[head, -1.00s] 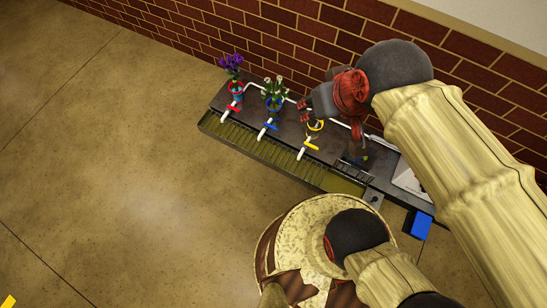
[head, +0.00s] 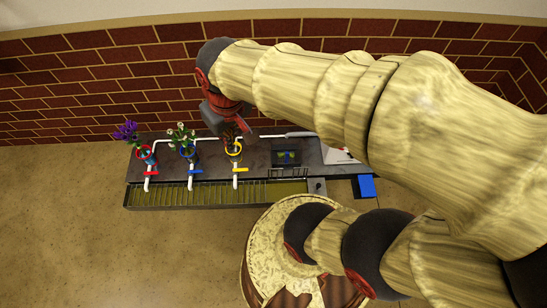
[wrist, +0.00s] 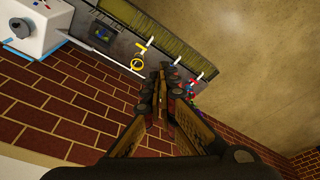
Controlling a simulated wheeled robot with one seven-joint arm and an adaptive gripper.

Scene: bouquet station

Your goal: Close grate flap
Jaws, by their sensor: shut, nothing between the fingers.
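The grate (head: 190,194) is a slatted strip over the trough along the bench's front edge. At its right end a short slatted flap (head: 289,172) appears raised, with a bare stretch of trough (head: 287,188) in front of it.
Red, blue and yellow (head: 233,148) rings stand along the bench, with purple flowers (head: 127,131) and white flowers (head: 181,136) at the left two. White pipes with coloured handles reach the grate. A dark recessed panel (head: 286,158) lies behind the flap. A blue block (head: 366,187) is at right.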

